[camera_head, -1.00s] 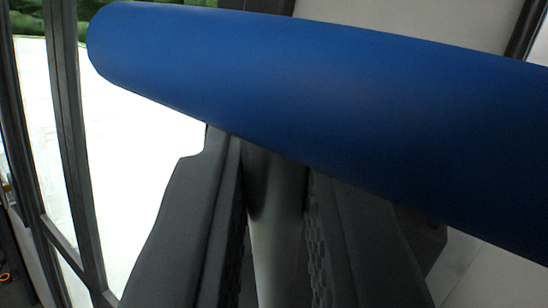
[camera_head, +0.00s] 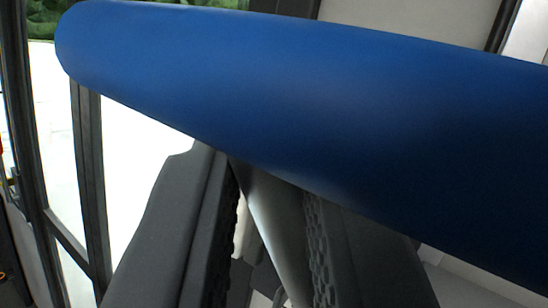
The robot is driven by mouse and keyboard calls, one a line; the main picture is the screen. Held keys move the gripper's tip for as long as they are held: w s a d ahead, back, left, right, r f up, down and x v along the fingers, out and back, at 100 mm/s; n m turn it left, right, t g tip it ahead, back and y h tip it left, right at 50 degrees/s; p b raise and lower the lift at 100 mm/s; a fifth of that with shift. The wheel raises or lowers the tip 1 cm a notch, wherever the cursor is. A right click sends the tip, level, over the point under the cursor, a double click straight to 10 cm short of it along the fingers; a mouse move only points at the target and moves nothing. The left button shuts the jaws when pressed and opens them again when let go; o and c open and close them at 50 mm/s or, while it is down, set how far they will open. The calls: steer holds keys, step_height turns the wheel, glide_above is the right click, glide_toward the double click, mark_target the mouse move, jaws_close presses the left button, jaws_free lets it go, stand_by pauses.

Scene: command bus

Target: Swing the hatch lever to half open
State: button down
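The lever's thick blue grip (camera_head: 250,95) fills the upper part of the view and slopes down to the right. A grey metal rod (camera_head: 272,225) runs down from under it. My gripper (camera_head: 275,190) has its two dark fingers on either side of the rod, below the blue grip. The rod leans between them, its upper part near the left fingertip and its lower part near the right pad. A gap shows at the lower left of the rod. I cannot tell how firmly the fingers press it. The lever's pivot is not visible.
Dark window frames (camera_head: 90,190) with bright panes stand at the left. A light panel (camera_head: 400,18) is behind the blue grip at the top. The grip hides much of the space beyond.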

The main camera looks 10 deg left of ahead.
steer(key=shift+a+f, duration=0.1)
stand_by(0.3)
steer(key=c, duration=1.5)
jaws_free()
